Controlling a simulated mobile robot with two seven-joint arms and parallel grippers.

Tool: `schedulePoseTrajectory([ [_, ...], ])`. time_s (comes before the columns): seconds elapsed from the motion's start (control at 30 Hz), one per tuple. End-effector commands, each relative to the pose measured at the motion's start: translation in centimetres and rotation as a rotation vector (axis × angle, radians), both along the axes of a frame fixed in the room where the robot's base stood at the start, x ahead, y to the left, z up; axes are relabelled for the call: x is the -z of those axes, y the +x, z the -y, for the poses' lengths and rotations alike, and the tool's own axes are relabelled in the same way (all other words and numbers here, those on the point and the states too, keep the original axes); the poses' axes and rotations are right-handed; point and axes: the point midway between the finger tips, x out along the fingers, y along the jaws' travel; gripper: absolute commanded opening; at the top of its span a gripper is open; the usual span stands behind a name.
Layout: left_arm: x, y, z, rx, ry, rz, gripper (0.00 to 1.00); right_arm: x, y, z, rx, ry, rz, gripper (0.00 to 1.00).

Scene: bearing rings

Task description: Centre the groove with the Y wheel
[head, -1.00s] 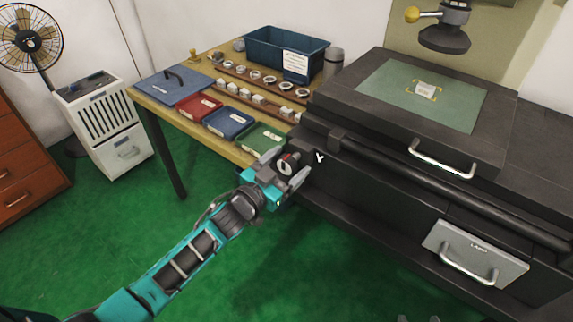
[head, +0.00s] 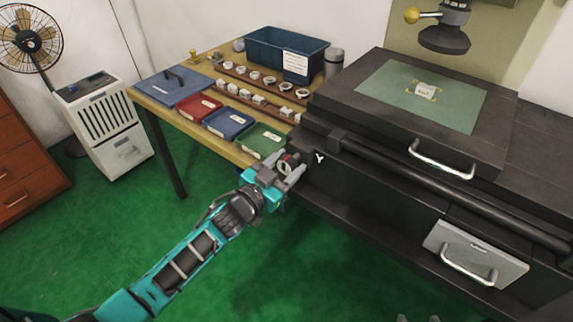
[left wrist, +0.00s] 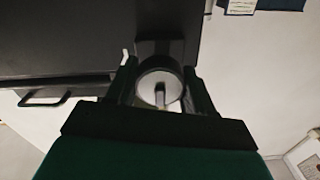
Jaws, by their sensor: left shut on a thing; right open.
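The Y wheel (head: 286,164), a round dark knob with a pale face, sits on the left side of the black machine beside a white letter Y (head: 319,158). My left gripper (head: 283,172) is shut on it. In the left wrist view the wheel (left wrist: 158,88) shows as a pale disc with a bar, between the two fingers (left wrist: 160,90). A small pale part (head: 425,90) lies on the green stage plate (head: 375,84), inside yellow corner marks. Its groove is too small to make out. Something grey at the bottom edge may be my right gripper; its fingers cannot be made out.
A wooden table (head: 158,112) at the left holds a blue bin (head: 262,46), red, blue and green trays, and racks of rings. A dark optical head (head: 445,40) hangs above the stage. Handles (head: 440,160) stick out from the machine's front.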

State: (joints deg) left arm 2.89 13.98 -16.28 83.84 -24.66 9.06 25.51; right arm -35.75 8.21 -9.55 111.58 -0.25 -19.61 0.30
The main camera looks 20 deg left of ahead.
Motion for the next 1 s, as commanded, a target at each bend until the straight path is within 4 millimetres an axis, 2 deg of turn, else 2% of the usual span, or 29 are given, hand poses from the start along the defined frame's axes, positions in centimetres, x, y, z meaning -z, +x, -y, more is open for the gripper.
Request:
schedulePoseTrajectory([
  [0.7, 0.06, -0.03, 0.03, 0.001, 0.479, 0.175, 0.22, 0.01, 0.03, 0.17, 0.003, -0.003, 0.002, 0.56],
  [1.0, 0.04, -0.03, 0.02, 0.0, 0.597, 0.218, 0.22, 0.2, -0.03, 0.17, 0.003, -0.003, -0.004, 0.56],
])
